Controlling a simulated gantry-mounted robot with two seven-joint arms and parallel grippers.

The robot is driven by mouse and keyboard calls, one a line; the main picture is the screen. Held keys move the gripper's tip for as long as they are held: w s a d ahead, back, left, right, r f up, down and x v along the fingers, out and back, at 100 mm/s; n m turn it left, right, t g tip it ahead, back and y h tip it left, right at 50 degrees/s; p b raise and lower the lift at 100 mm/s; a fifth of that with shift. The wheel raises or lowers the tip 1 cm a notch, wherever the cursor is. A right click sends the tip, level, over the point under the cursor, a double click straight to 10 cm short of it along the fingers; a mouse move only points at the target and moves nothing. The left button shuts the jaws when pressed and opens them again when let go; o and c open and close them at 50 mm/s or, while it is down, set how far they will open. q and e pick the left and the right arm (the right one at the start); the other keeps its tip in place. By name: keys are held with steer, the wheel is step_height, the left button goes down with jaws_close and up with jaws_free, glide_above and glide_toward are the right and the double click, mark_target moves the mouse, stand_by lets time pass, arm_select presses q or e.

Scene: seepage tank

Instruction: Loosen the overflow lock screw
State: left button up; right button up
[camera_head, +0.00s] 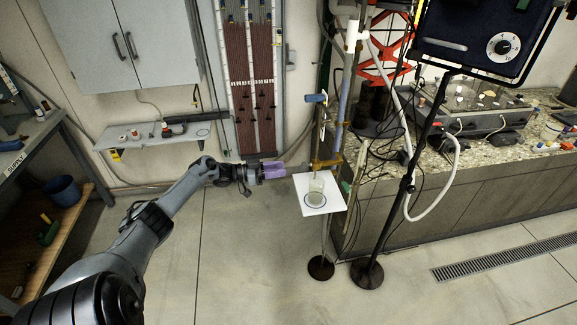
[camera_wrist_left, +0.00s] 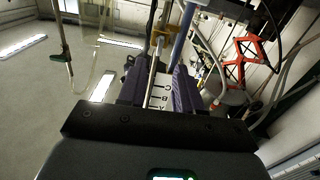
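My left gripper (camera_head: 275,170) reaches in from the left toward a slim stand with a vertical rod and tube. Its purple fingers are apart in the left wrist view (camera_wrist_left: 158,84), with nothing visibly held. A pale strip with letters (camera_wrist_left: 160,92) shows in the gap, seemingly beyond the fingers. A brass-coloured clamp (camera_head: 326,163) on the stand lies just right of the fingertips; a yellow part (camera_wrist_left: 166,30) shows ahead in the wrist view. A blue-grey knob (camera_head: 316,98) sits higher on the stand. I cannot tell which part is the overflow lock screw. My right gripper is not in view.
A white plate (camera_head: 334,197) with a glass beaker (camera_head: 316,188) is just below right of the gripper. A dark floor stand (camera_head: 400,200) and white hose (camera_head: 450,185) are farther right. A wall shelf (camera_head: 150,140) is behind left. Open floor lies below.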

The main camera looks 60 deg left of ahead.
arm_select(q)
steer(key=v, duration=0.2)
steer(key=shift+s+a, duration=0.15)
steer(key=shift+s, duration=0.15)
